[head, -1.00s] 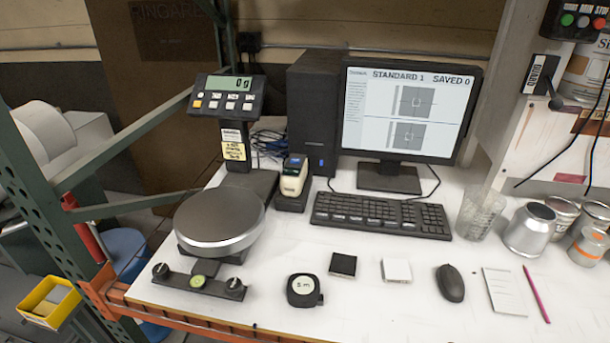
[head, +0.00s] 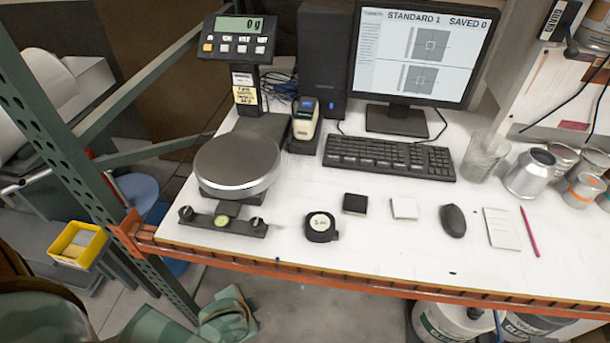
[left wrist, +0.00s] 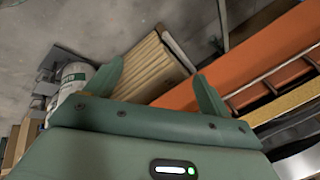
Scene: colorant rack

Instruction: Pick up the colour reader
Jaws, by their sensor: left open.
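My left gripper (head: 228,316) is low in the head view, below the table's front edge and well away from the reader. In the left wrist view its two green fingers (left wrist: 157,88) are spread with nothing between them. The reader does not show in the left wrist view. My right gripper is in neither view.
A scale with a round pan (head: 237,161) stands left of the dock, the keyboard (head: 388,157) to its right. A tape measure (head: 320,227), black and white tiles and a mouse (head: 452,221) lie along the front. An orange beam (head: 400,285) edges the table.

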